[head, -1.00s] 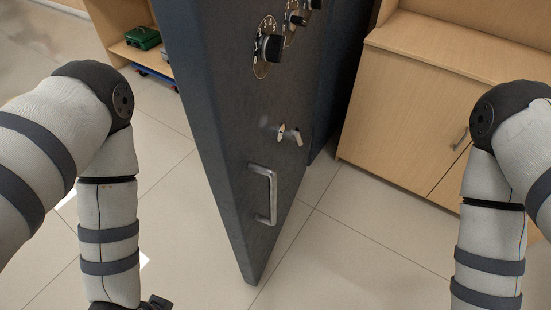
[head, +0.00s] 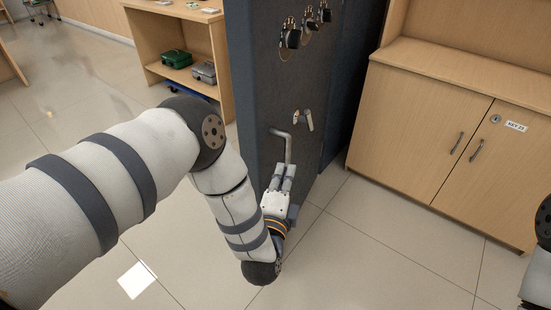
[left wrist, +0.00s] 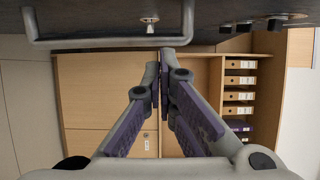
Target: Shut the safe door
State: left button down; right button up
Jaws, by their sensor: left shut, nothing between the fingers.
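The safe door (head: 262,70) is a tall dark blue-grey slab in the middle of the head view. Its dial face carries several black dials, a small lever (head: 308,120) and a metal pull handle (head: 288,146). I cannot tell how far the door stands from its frame. My left gripper (head: 284,176) is shut and empty, low at the door face beside the handle, covering its lower part. In the left wrist view the fingertips (left wrist: 165,60) meet just beside the bar of the handle (left wrist: 100,42); contact is unclear. My right gripper is out of view.
A wooden cabinet (head: 420,130) with two doors stands right of the safe. An open wooden shelf (head: 140,45) with a green box (head: 175,59) and a grey box (head: 204,72) stands behind left. Tiled floor (head: 370,250) is clear in front.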

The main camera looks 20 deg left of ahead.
pick_arm(q)
jog(key=w+a, duration=0.4)
jog(key=w, duration=0.1)
jog(key=shift+a, duration=0.2)
